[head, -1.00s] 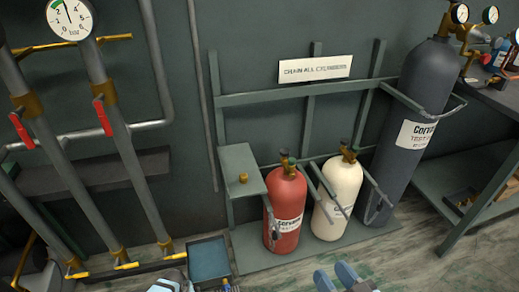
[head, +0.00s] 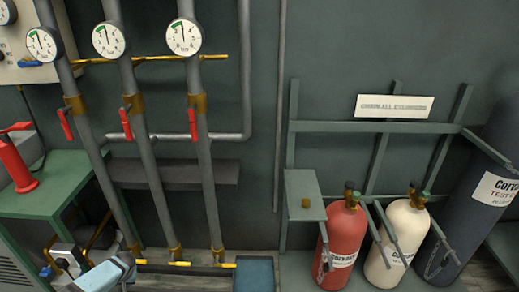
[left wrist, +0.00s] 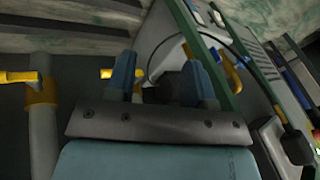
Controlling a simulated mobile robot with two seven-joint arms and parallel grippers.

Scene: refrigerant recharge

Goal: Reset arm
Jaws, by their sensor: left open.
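My left gripper (head: 58,264) is at the lower left of the head view, beside the green bench and left of the foot of the pipes. Its blue fingers also show in the left wrist view (left wrist: 163,76), apart, with nothing clearly held between them. A dark block shows behind them there. My right gripper is in neither view now.
Vertical pipes with gauges (head: 183,37) and red levers (head: 193,124) stand close by. A red cylinder (head: 343,245) and cream cylinder (head: 405,228) stand at right.

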